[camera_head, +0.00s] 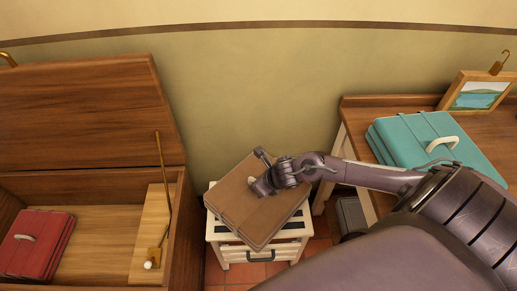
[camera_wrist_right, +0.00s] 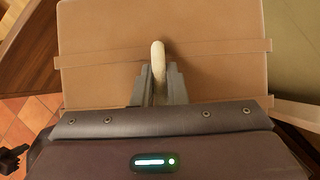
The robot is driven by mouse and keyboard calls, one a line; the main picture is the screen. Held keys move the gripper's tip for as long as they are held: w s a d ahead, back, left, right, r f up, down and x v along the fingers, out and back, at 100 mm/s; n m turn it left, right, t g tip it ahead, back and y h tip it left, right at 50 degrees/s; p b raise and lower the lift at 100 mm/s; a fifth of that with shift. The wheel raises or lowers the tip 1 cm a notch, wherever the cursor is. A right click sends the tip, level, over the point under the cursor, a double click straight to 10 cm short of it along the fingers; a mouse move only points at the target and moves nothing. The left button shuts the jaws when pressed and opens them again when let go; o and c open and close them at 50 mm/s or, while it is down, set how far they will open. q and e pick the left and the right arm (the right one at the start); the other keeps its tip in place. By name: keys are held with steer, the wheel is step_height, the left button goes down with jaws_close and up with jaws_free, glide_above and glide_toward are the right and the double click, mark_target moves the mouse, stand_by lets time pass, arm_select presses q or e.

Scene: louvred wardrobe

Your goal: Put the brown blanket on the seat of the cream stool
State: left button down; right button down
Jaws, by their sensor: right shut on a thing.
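The brown blanket (camera_head: 256,203) is a flat, folded rectangular bundle with two straps and a pale handle. My right gripper (camera_head: 263,187) comes in from the right above it. In the right wrist view, my right gripper (camera_wrist_right: 158,88) is shut on the handle, and the brown blanket (camera_wrist_right: 105,70) spreads beyond and to both sides. The blanket is over the cream stool (camera_head: 236,255), turned at an angle to it and covering most of its slatted dark-and-cream top. I cannot tell whether it touches the seat.
At left, an open wooden chest (camera_head: 95,260) holds a red folded bundle (camera_head: 40,245). At right, a wooden table (camera_head: 365,105) bears a teal bundle (camera_head: 425,140) and a framed picture (camera_head: 478,95). A grey box (camera_head: 352,215) stands under the table. A wall is close behind the stool.

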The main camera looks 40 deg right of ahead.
step_height(320, 180, down, 2)
steer(key=shift+w+f, duration=0.1)
steer(key=shift+f, duration=0.55)
steer(key=shift+b, duration=0.3)
arm_select(q)
steer(key=shift+w+d, duration=0.15)
steer(key=shift+w, duration=0.25)
arm_select(e)
steer(key=c, duration=1.5)
jaws_free()
steer(key=shift+f, duration=0.1)
steer(key=shift+o, duration=0.2)
arm_select(q)
steer(key=shift+w, duration=0.1)
